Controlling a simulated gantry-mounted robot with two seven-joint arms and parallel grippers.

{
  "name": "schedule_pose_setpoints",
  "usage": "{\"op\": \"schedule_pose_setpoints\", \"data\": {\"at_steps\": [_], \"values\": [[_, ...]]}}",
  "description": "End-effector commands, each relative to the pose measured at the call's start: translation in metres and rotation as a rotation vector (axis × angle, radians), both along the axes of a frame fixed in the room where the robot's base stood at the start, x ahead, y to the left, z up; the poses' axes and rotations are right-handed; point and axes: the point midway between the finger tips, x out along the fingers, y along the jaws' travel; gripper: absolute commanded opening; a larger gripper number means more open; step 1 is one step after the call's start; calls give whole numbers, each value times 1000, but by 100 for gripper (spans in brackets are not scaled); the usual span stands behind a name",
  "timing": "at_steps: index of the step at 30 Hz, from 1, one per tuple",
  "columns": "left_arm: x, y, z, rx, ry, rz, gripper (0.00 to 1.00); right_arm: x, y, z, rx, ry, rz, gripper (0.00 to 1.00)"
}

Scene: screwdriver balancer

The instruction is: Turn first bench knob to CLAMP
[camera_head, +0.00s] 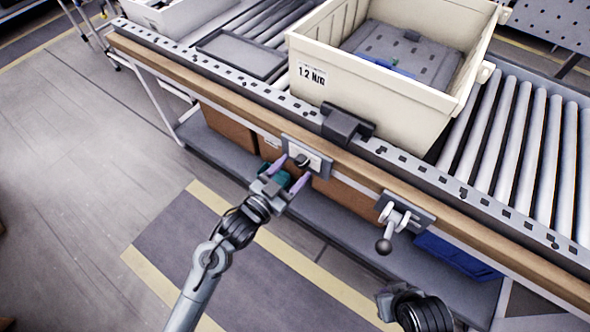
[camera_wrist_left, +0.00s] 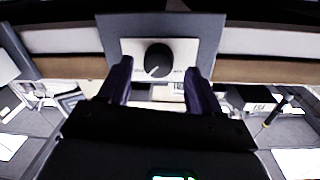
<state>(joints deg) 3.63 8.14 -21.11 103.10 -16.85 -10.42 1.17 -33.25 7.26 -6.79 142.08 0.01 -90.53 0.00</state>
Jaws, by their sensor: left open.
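The first bench knob (camera_wrist_left: 158,60) is a round black knob with a white pointer line, on a pale label plate (camera_wrist_left: 183,50) fixed to a dark panel. The pointer aims down and to the left; the small print beside it is too blurred to read. In the head view the knob (camera_head: 302,160) sits on the bench's front edge. My left gripper (camera_head: 288,172) is open, with its purple fingers pointing at the plate. In the left wrist view its fingers (camera_wrist_left: 159,82) stand either side of the knob, apart from it. My right gripper (camera_head: 388,300) shows only in part at the bottom right.
A lever with a ball end (camera_head: 384,245) juts from a second panel to the right. A cream crate (camera_head: 375,95) marked 1.2 N/m stands on the roller conveyor (camera_head: 510,135), behind a dark block (camera_head: 346,125). Brown boxes (camera_head: 228,128) sit on the lower shelf.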

Motion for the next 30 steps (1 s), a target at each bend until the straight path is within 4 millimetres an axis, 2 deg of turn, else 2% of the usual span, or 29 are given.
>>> {"op": "schedule_pose_setpoints", "data": {"at_steps": [6, 16, 26, 27, 30], "values": [[11, -9, 0, -1, 1, -1, 64, 0, 1, -7, 0, 0, 2, 0], [12, -10, 0, 0, 0, -1, 63, 0, 2, -7, 5, 0, -1, 0], [12, -10, 0, 0, 0, -1, 12, 0, 3, -6, 12, 0, -6, 0], [12, -10, 0, 0, 0, -1, 8, 0, 3, -6, 12, 0, -6, 0], [12, -10, 1, -2, 3, -1, 8, 0, 3, -5, 12, 0, -6, 0]]}}
